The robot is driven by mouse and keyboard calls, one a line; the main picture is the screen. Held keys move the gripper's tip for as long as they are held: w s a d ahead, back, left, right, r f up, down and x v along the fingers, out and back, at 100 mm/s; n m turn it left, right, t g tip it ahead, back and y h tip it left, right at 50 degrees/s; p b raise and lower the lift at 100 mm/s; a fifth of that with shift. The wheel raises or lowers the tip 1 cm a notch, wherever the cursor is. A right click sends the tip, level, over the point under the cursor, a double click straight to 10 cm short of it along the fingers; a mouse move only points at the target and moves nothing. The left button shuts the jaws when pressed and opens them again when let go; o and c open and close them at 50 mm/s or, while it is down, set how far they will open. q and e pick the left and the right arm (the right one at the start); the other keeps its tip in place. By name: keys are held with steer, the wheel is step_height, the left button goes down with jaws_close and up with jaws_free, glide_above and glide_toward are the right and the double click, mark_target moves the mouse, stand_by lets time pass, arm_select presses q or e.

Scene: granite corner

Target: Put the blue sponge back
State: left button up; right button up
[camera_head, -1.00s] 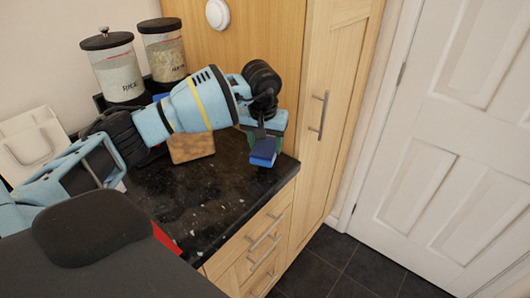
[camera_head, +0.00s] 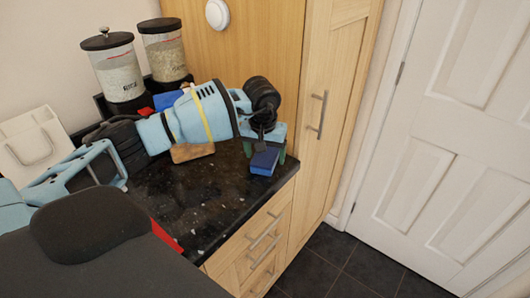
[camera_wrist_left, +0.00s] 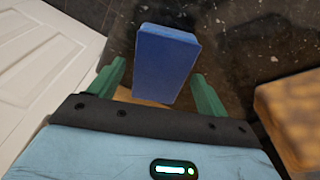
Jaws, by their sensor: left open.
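The blue sponge (camera_head: 264,164) lies on the dark granite worktop (camera_head: 205,205) close to its right edge. My left gripper (camera_head: 265,153) is open above it, with a green finger on each side. In the left wrist view the sponge (camera_wrist_left: 165,62) shows between the spread fingers of the left gripper (camera_wrist_left: 158,72), with gaps on both sides. My right gripper is not in view.
A brown block (camera_head: 192,152) sits on the worktop under my left arm. Two lidded jars (camera_head: 118,72) stand at the back left, near a partly hidden blue thing (camera_head: 167,100). A tall wooden cupboard (camera_head: 325,120) borders the right. The front worktop is clear.

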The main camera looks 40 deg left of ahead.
mark_target(263, 161)
arm_select(q)
step_height(263, 161, up, 12)
steer(key=s, duration=0.1)
steer(key=shift+s+d, duration=0.25)
steer(key=shift+s, duration=0.1)
steer(key=shift+d, duration=0.1)
stand_by(0.7)
